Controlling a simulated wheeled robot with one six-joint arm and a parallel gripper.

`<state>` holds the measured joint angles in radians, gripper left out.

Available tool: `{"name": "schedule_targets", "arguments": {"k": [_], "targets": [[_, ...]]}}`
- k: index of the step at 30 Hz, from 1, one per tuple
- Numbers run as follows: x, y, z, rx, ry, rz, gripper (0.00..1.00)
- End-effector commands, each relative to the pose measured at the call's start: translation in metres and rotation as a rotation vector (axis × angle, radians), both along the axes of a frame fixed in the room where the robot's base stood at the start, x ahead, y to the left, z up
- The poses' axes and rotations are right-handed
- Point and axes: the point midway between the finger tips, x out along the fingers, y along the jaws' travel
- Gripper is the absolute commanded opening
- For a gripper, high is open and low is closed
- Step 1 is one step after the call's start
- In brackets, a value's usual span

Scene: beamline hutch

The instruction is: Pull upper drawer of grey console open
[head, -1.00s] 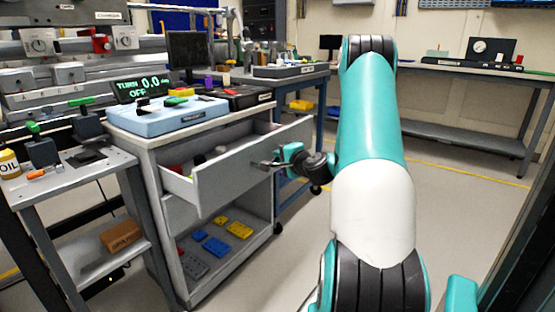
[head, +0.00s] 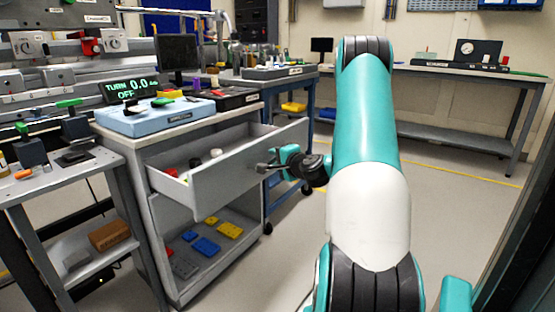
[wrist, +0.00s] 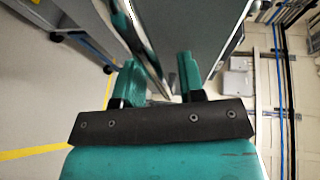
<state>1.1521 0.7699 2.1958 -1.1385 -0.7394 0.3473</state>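The grey console (head: 150,215) stands left of centre in the head view. Its upper drawer (head: 228,170) is pulled well out, and its inside shows small red, black and white items. The drawer's handle (head: 268,167) is on the front panel, partly hidden by my gripper (head: 276,163). The fingers close around the handle bar from in front of the drawer. In the wrist view, my gripper (wrist: 160,85) has its two teal fingers on either side of the thin handle bar (wrist: 148,50), beside the grey drawer front. The exact contact is partly hidden.
A blue instrument box (head: 155,115) and a display reading TURN 0.0 OFF (head: 130,89) sit on the console top. The lower shelf (head: 200,262) holds blue, yellow and grey blocks. A side table (head: 60,175) stands left. The floor (head: 455,185) to the right is clear.

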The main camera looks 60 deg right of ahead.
Motion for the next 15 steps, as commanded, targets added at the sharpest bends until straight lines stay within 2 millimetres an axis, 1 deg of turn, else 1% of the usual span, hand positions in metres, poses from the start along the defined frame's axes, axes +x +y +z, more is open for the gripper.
{"name": "schedule_targets", "arguments": {"k": [5,8,11,14,15], "targets": [[0.0,0.0,0.0,0.0,0.0,0.0,0.37],[-0.006,0.001,-0.001,0.0,0.0,-0.002,0.37],[-0.018,0.006,0.0,0.001,-0.001,-0.003,0.37],[-0.038,0.014,0.002,0.0,0.0,-0.006,0.37],[-0.047,0.017,0.003,0.0,-0.001,-0.008,0.37]]}}
